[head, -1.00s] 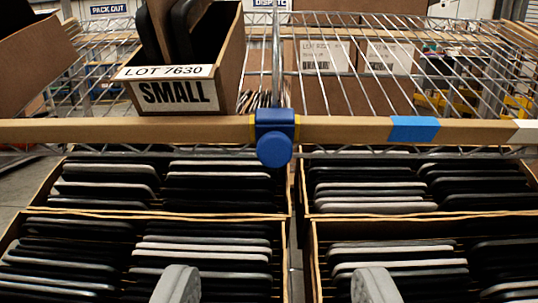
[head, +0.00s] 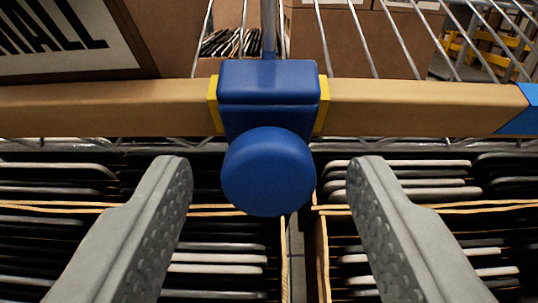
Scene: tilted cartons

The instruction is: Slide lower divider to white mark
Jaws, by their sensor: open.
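The divider shows as a blue slider block with a round knob (head: 268,170) on a tan rail (head: 100,106), with yellow edges at both sides of the block. A thin metal rod (head: 268,30) rises from its top. A blue band (head: 522,112) wraps the rail at the right edge. The white mark is out of view now. My gripper (head: 270,172) is open, its two grey fingers on either side of the knob with gaps on both sides. I cannot tell whether the fingertips reach the knob's depth.
A carton marked SMALL (head: 70,40) stands above the rail at upper left. Wire shelf bars and brown cartons (head: 345,45) are behind. Below the rail are cartons packed with dark and grey flat items (head: 220,255). The rail between the block and blue band looks clear.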

